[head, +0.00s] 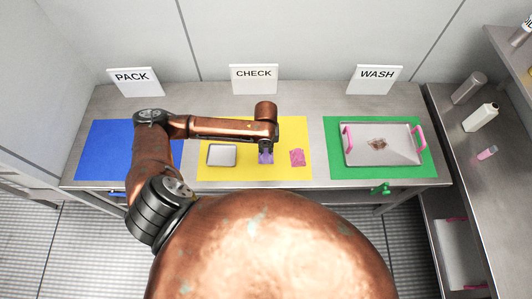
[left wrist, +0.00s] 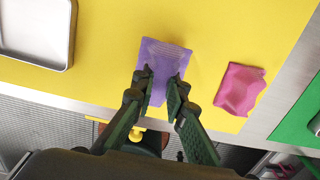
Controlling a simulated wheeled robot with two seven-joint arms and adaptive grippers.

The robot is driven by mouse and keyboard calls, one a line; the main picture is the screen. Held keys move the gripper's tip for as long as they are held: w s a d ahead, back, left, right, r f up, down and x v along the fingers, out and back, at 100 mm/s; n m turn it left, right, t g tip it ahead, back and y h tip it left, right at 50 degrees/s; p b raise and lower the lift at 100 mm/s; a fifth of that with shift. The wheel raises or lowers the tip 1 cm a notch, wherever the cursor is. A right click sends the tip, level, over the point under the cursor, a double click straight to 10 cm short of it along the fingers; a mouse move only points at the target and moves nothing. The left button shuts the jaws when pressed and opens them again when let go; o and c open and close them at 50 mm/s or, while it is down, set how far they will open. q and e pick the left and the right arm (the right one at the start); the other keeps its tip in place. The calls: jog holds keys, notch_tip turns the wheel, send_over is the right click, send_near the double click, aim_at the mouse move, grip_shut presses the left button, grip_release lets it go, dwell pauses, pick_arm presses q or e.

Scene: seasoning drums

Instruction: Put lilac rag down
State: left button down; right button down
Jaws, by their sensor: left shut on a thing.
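The lilac rag (head: 265,158) is over the yellow mat (head: 208,173) under the CHECK sign. My left gripper (head: 266,148) is above it, pointing down. In the left wrist view the fingers of my left gripper (left wrist: 163,78) are closed on the near part of the lilac rag (left wrist: 165,52), which spreads out beyond the fingertips. I cannot tell whether the rag touches the mat. My right gripper is not in view.
A pink rag (head: 297,157) lies right of the lilac one, and a small metal tray (head: 221,155) stands left. A blue mat (head: 97,152) is at left. A pink-handled tray (head: 360,157) with a brown stain stands on the green mat (head: 334,126) at right.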

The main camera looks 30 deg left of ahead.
aim_at(266, 151)
pick_arm(q)
jog(key=shift+f, duration=1.35)
jog(key=shift+f, duration=0.1)
jog(key=c, duration=1.9)
grip_release()
jog(key=shift+c, duration=0.2)
notch_tip(266, 151, up, 12)
jog(key=shift+r, duration=0.15)
